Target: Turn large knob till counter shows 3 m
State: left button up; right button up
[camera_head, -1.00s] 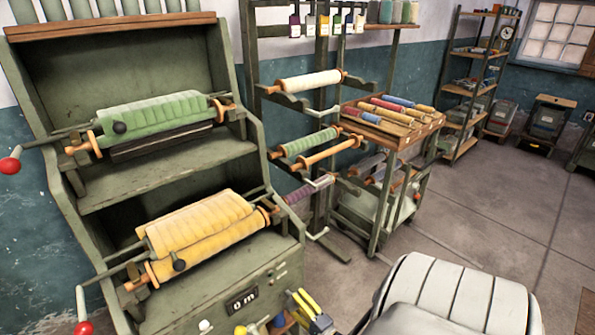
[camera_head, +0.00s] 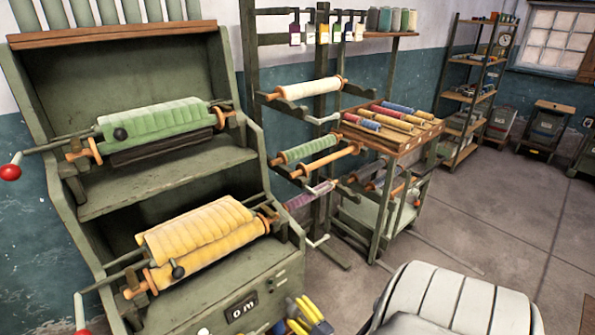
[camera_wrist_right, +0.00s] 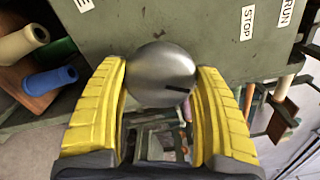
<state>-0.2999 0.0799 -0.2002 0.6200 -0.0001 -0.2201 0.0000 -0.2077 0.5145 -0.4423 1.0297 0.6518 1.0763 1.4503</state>
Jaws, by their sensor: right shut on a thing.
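The large knob, a smooth silver dome with a dark index line, shows in the right wrist view (camera_wrist_right: 158,68). My right gripper (camera_wrist_right: 161,85) has its yellow fingers on either side of the knob, shut on it. In the head view the right gripper (camera_head: 301,316) is at the bottom, right of the counter; the knob cannot be made out there. The counter (camera_head: 241,307), a black window on the green-grey machine's front, reads 0 m. My left gripper is not in view.
STOP (camera_wrist_right: 248,23) and RUN (camera_wrist_right: 287,13) labels are on the panel near the knob.

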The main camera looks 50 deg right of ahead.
jog(key=shift+d, duration=0.1)
jog(key=o, duration=1.2)
jog(key=shift+o, duration=0.2)
jog(key=shift+s, duration=0.1)
jog(key=s+a, duration=0.2)
jog(key=s, duration=0.9)
jog(key=shift+s+a, duration=0.15)
jog(key=shift+s, duration=0.15)
